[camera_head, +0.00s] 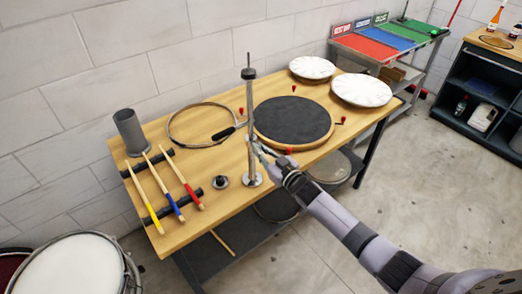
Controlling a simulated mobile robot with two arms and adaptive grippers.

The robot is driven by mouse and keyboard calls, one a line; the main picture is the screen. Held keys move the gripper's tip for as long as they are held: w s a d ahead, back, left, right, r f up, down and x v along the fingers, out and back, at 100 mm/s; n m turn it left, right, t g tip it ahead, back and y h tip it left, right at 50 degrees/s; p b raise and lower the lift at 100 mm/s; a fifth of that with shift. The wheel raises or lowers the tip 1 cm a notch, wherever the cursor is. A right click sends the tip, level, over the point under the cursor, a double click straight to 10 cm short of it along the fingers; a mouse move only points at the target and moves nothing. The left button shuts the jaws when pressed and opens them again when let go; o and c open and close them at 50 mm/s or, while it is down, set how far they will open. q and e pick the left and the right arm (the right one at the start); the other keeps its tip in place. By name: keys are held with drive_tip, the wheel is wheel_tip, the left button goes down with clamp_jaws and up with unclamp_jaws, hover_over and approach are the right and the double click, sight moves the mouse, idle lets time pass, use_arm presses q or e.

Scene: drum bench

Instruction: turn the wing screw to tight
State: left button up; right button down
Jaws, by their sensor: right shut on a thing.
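A metal stand (249,108) rises upright from the wooden bench, with a round base, a dark collar near the top and a thin rod above it. My right gripper (254,143) reaches in from the lower right. It is shut at the stand's post, about halfway up, at the place of the wing screw. The fingers cover the wing screw, so its shape and turn angle cannot be made out. My left gripper is not in view.
A round dark pad (292,119) lies right of the stand, with small red-topped pieces around it. A hoop (187,124) lies behind left. Colored sticks (179,180) and a grey cup (130,130) are at left. White discs (361,90) sit at the back right.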

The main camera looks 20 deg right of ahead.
drive_tip(key=shift+f, duration=0.15)
drive_tip(key=c, duration=1.7)
unclamp_jaws()
drive_tip(key=shift+s, duration=0.1)
drive_tip(key=v, duration=1.2)
